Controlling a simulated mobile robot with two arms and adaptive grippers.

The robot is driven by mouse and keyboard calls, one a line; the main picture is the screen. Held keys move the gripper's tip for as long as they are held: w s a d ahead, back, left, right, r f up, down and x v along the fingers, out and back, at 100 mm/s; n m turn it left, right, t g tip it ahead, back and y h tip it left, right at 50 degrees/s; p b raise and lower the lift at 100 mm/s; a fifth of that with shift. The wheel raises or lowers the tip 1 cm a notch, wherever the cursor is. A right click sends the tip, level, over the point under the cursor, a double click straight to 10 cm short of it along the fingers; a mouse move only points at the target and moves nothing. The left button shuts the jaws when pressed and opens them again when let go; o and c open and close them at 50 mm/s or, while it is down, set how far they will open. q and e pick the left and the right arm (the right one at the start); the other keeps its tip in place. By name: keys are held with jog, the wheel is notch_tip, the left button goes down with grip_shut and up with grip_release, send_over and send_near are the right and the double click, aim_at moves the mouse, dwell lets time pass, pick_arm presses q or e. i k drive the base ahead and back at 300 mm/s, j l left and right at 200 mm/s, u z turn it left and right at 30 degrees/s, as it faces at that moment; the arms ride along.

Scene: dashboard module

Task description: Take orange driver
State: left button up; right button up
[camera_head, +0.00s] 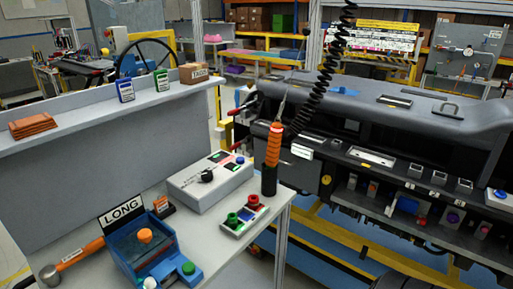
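The orange driver (273,146) stands nearly upright at the right edge of the work table (215,262), in the middle of the head view. Its lower end meets a black cylindrical part (269,181); I cannot tell whether that is a holder or part of the driver. A thin grey rod rises above its top. A black coiled cable (330,62) comes down from above to beside the driver's top. Neither of my grippers is in view, and nothing is seen holding the driver.
Left of the driver are a white control box (211,181) and a button box (244,214). A blue box (150,248), a LONG sign (122,212) and an orange-handled hammer (78,256) lie farther left. The dark dashboard module (440,118) stands close on the right.

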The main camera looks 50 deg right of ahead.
aim_at(276, 133)
jog(key=z, duration=1.6)
